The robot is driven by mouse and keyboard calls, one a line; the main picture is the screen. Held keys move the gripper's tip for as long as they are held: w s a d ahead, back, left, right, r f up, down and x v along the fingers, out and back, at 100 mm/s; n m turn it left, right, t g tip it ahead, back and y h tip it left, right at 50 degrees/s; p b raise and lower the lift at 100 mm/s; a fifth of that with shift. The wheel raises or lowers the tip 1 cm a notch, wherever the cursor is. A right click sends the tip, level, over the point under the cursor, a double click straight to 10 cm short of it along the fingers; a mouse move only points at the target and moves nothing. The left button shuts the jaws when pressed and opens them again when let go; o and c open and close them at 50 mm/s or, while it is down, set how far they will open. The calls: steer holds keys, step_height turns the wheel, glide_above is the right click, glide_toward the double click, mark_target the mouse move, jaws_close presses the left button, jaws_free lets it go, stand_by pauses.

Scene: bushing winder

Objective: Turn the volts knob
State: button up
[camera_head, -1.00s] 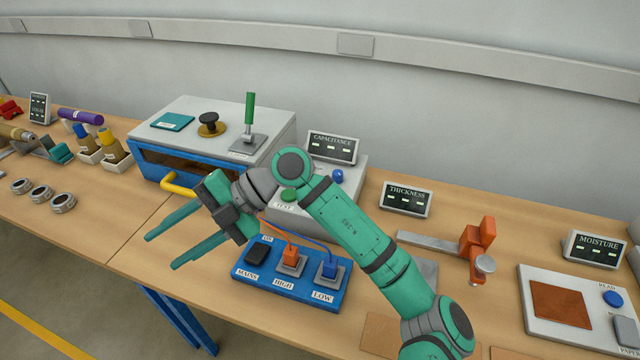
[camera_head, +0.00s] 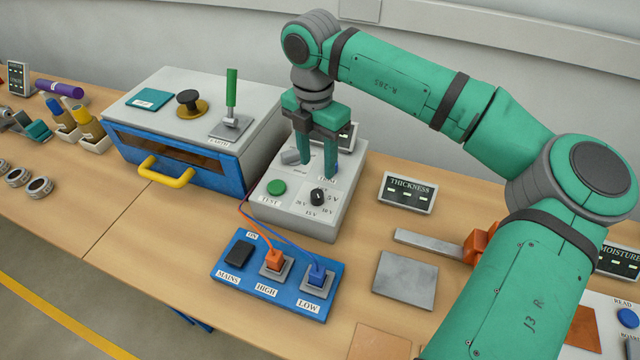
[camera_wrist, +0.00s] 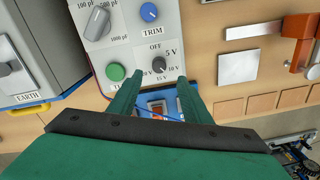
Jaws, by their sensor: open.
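The volts knob (camera_head: 317,197) is a small black knob on the front right of the grey capacitance box (camera_head: 290,222), ringed by volt marks. In the wrist view the knob (camera_wrist: 159,65) shows just beyond and between the fingertips, with OFF, 5 V, 10 V and 15 V around it. My gripper (camera_head: 317,160) points down over the box, open and empty. In the wrist view my gripper (camera_wrist: 158,77) has its fingers apart, one on each side of the knob in the picture. No contact with the knob shows; the exact height gap cannot be told.
A green TEST button (camera_wrist: 115,72), blue TRIM knob (camera_wrist: 149,12) and grey pF dial (camera_wrist: 97,22) sit around it. The capacitance display stands partly hidden behind my gripper. A blue switch panel (camera_head: 225,272) with cables lies in front; the yellow-handled oven (camera_head: 262,112) is left.

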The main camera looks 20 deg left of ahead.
mark_target(317, 193)
step_height(317, 193, down, 8)
steer(key=shift+f, duration=0.2)
steer(key=shift+s+a+f, duration=0.15)
steer(key=shift+f, duration=0.2)
steer(key=shift+d+f, duration=0.2)
steer(key=shift+f, duration=0.3)
steer(key=c, duration=1)
steer(key=shift+c, duration=0.2)
